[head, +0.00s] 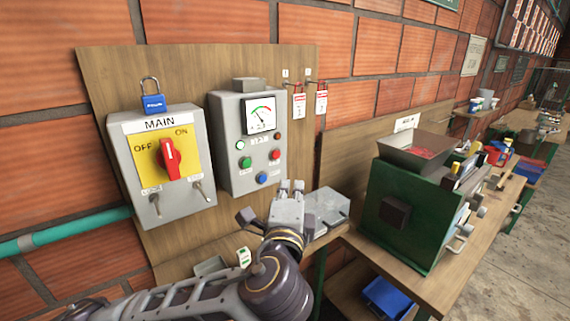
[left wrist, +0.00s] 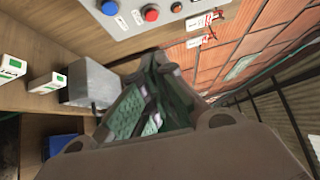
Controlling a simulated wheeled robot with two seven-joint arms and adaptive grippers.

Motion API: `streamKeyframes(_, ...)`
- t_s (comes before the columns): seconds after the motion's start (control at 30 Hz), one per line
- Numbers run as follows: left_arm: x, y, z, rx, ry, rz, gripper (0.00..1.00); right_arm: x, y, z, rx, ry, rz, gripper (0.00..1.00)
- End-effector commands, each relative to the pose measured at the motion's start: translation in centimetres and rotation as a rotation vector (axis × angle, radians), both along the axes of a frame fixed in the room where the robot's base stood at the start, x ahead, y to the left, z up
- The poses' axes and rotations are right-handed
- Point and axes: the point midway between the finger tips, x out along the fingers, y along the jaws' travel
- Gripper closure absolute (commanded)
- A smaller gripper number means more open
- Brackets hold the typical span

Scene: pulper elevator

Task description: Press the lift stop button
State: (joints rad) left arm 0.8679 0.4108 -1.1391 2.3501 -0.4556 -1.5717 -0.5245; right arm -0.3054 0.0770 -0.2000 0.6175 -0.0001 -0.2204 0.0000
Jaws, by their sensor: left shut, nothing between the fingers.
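The grey control box (head: 222,120) on the wooden backboard has a gauge and several coloured buttons. Its red button (head: 275,155) is on the right, the green button (head: 245,162) on the left, and the blue button (head: 262,179) lower down. I cannot read their labels. My left gripper (head: 291,186) is shut and empty, just below and right of the box, apart from the buttons in the picture. In the left wrist view, the red button (left wrist: 151,14) and blue button (left wrist: 108,7) are at the top, beyond the gripper tips (left wrist: 160,62). My right gripper is not in view.
A MAIN switch box (head: 125,150) with a red knob and blue padlock (head: 153,103) is at the left. Red tags (head: 321,103) hang right of the control box. A grey box (head: 328,205) is beside my gripper. A green machine (head: 400,215) stands on the bench at right.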

Motion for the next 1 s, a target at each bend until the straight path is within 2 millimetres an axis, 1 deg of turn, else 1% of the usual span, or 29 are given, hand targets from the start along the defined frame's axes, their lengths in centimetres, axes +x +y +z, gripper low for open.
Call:
streamKeyframes(0.17, 0.4, 0.0, 0.0, 0.0, 0.0, 0.001, 1.0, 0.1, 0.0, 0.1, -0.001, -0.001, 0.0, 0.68)
streamKeyframes(0.37, 1.9, -0.2, 0.2, 0.001, -0.001, 0.002, 1.0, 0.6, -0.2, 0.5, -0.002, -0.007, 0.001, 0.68)
streamKeyframes(1.0, 9.1, -0.9, 0.4, 0.001, 0.0, 0.001, 1.0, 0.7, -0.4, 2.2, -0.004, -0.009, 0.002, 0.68)
